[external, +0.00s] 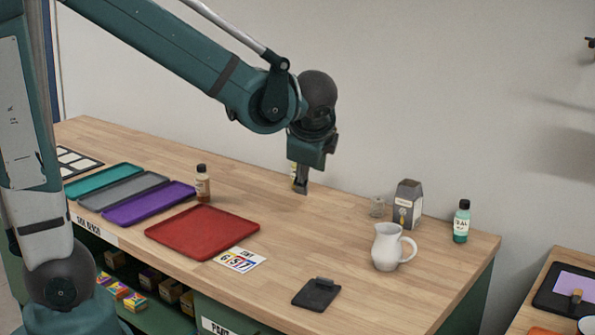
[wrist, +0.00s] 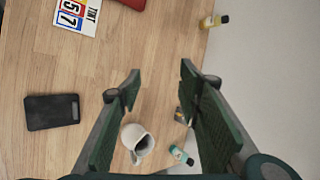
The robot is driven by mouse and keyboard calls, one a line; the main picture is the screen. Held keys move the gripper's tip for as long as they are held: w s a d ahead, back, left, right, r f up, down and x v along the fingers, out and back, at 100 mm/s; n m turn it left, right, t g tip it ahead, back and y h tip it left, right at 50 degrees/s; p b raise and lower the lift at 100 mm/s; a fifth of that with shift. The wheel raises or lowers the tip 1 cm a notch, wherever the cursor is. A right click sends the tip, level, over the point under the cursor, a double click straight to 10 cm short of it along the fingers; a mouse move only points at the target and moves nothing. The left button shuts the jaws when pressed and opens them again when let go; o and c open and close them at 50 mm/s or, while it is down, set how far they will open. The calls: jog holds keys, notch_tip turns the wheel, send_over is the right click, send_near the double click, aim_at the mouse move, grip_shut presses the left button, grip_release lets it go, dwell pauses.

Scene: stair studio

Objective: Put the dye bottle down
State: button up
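My gripper (external: 301,188) is over the rear middle of the wooden bench. In the wrist view my gripper (wrist: 158,80) has its two fingers wide apart with nothing between them. A small bottle with a yellow label and dark cap (wrist: 212,21) stands on the bench near the wall, apart from the fingers; in the external view my gripper mostly hides it. A brown bottle with a black cap (external: 202,187) stands behind the red tray. A teal bottle with a black cap (external: 461,224) stands at the right end; it also shows in the wrist view (wrist: 181,155).
A black clip-like plate (external: 316,295) lies in front. A red tray (external: 203,232), number card (external: 240,259) and purple tray (external: 150,205) lie left. The bench middle is clear.

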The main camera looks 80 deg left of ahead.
jog(key=s+d+r+n+t+h, duration=0.1)
jog(key=s+d+n+t+h, duration=0.1)
jog(key=d, duration=1.4)
jog(key=s+d+r+n+t+h, duration=0.1)
jog(key=s+d+n+t+h, duration=0.2)
jog(key=d, duration=1.3)
jog(key=s+t+h, duration=0.1)
jog(key=s+h, duration=0.2)
jog(key=shift+d+r, duration=0.15)
jog(key=shift+o, duration=0.5)
jog(key=shift+o, duration=0.9)
